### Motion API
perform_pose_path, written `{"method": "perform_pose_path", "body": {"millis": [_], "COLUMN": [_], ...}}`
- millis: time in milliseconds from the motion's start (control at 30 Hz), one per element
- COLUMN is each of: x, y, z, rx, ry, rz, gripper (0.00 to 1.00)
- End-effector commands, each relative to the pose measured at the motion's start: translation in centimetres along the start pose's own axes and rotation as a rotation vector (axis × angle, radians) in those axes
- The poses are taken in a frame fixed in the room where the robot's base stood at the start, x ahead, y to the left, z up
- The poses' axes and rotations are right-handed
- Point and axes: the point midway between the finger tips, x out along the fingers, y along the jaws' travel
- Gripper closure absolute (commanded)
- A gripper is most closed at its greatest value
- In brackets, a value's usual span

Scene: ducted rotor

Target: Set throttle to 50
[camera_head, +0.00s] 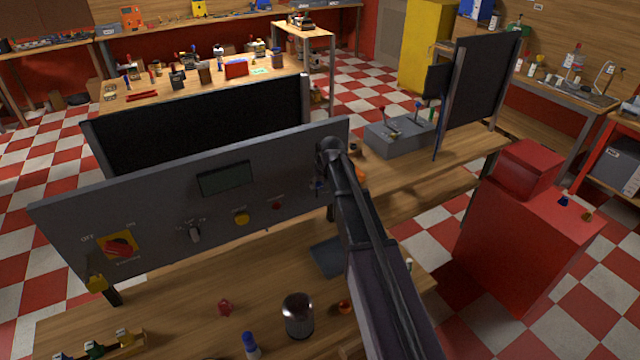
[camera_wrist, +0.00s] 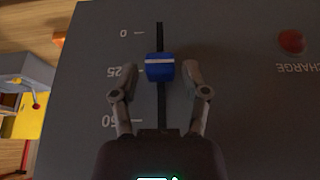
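The throttle is a blue slider knob (camera_wrist: 160,67) on a dark vertical slot in the grey control panel (camera_wrist: 90,150). In the wrist view its scale reads 0 at top, 25 below, and what looks like 50 lower down. The knob's white line sits near the 25 mark, slightly toward 0. My gripper (camera_wrist: 160,75) is open, with one finger on each side of the knob and a small gap showing at both. In the head view my gripper (camera_head: 322,185) is at the right end of the panel (camera_head: 160,195), and my arm largely hides the slider.
A red button (camera_wrist: 292,41) marked CHARGE is right of the slider in the wrist view. The head view shows a small display (camera_head: 226,178), a yellow button (camera_head: 241,217) and a red rotary switch (camera_head: 118,247) on the panel. A dark cylinder (camera_head: 298,316) stands on the bench in front.

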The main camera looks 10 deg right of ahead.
Motion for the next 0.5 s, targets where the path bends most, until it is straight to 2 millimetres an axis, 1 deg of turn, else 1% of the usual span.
{"method": "perform_pose_path", "body": {"millis": [33, 133, 367, 500], "x": [0.00, 0.00, -0.15, -0.89], "y": [0.00, -0.01, -0.01, -0.01], "z": [0.00, 0.00, -0.07, -0.40], "rx": [0.000, 0.000, 0.000, 0.000], "ry": [0.000, 0.000, 0.000, 0.000], "rz": [0.000, 0.000, 0.000, 0.000], "gripper": [0.70, 1.00, 1.00, 1.00]}}
